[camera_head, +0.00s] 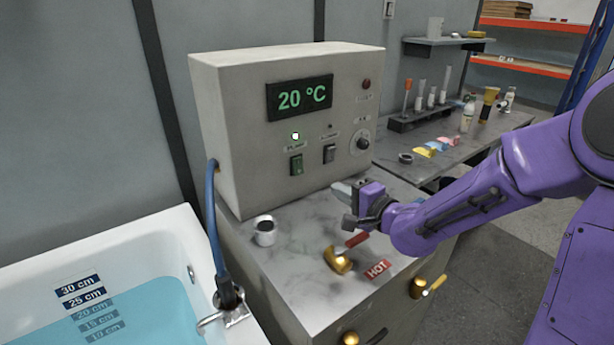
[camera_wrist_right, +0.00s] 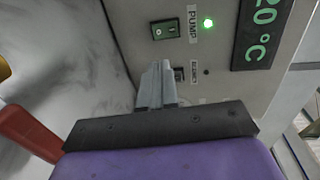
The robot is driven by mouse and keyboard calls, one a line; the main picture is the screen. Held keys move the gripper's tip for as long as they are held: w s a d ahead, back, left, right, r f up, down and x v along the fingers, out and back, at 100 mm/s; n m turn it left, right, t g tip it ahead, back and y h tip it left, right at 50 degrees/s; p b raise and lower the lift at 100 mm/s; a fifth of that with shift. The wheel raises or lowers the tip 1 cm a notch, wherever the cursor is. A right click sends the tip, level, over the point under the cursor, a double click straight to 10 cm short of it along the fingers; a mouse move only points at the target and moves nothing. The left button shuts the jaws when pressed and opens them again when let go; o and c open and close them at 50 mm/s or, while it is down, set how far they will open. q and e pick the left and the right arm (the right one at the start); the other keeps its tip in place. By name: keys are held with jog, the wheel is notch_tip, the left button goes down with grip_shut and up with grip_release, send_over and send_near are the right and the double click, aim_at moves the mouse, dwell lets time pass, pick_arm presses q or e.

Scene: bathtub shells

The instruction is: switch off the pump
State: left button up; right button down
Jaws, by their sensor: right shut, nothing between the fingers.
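The beige control box (camera_head: 230,130) stands on the cabinet and shows 20 °C on its green display (camera_head: 300,97). The pump switch (camera_head: 296,164) is a green rocker on its front at lower left; it also shows in the wrist view (camera_wrist_right: 165,29). The small lamp above it (camera_head: 295,136) is lit, and it glows green in the wrist view (camera_wrist_right: 208,23). My right gripper (camera_head: 342,188) is shut and empty, in front of the box, lower and to the right of the switch. In the wrist view its fingertips (camera_wrist_right: 163,66) appear just short of the switch, apparently apart from it. My left gripper is out of view.
A dark second rocker (camera_head: 329,153) and a round knob (camera_head: 362,142) sit right of the pump switch. The water-filled bathtub (camera_head: 150,240) is at left.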

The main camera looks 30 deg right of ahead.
aim_at(300, 171)
jog(key=w, duration=0.4)
jog(key=w+a+f, duration=0.1)
jog(key=w, duration=0.4)
jog(key=w+f, duration=0.1)
jog(key=w, duration=0.3)
jog(key=shift+w+a, duration=0.15)
jog(key=shift+a, duration=0.25)
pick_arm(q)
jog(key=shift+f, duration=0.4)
